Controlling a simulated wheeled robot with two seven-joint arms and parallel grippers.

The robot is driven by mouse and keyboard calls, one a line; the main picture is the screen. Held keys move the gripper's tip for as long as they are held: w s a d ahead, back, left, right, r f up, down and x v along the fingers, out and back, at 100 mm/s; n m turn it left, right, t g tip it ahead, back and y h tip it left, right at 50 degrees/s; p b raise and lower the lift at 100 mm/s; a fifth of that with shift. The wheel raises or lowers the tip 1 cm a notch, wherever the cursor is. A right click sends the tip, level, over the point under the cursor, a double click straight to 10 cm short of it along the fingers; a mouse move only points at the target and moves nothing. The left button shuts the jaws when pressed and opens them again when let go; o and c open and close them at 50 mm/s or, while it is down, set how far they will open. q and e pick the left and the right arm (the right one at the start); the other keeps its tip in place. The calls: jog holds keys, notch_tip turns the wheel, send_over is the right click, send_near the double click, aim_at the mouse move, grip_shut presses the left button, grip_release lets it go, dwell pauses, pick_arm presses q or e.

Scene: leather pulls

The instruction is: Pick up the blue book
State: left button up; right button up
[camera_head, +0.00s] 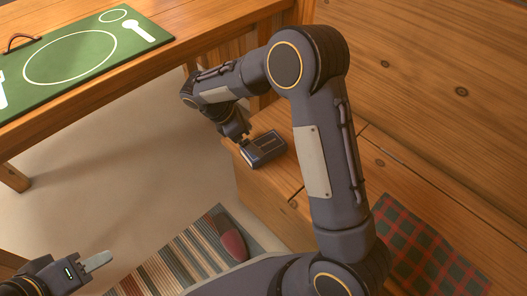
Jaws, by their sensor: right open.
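The blue book (265,149) is small and dark, with pale page edges, and lies on the wooden bench (264,182). My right arm reaches over from the lower right, and my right gripper (243,142) points down at the book's left end. The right gripper is open; its fingertips are small and partly hidden, and I cannot tell whether they touch the book. My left gripper (97,261) is at the lower left, far from the book. Only one pale finger of it shows clearly, so its opening cannot be judged.
A wooden table (150,62) at the upper left bears a green mat (40,62) with white outlines. The tall wooden bench back (440,90) rises at the right. A red and green plaid cloth (425,245) lies on the bench. A striped rug (185,255) and a dark red object (233,244) are below.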

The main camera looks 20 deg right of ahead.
aim_at(261, 145)
jog(key=b+x, duration=0.2)
jog(key=x, duration=0.2)
jog(key=shift+s+d+f+b, duration=0.2)
jog(key=shift+s+d+b, duration=0.05)
jog(key=shift+d+b, duration=0.1)
jog(key=shift+c, duration=0.4)
jog(key=c, duration=1.1)
jog(key=shift+o, duration=0.2)
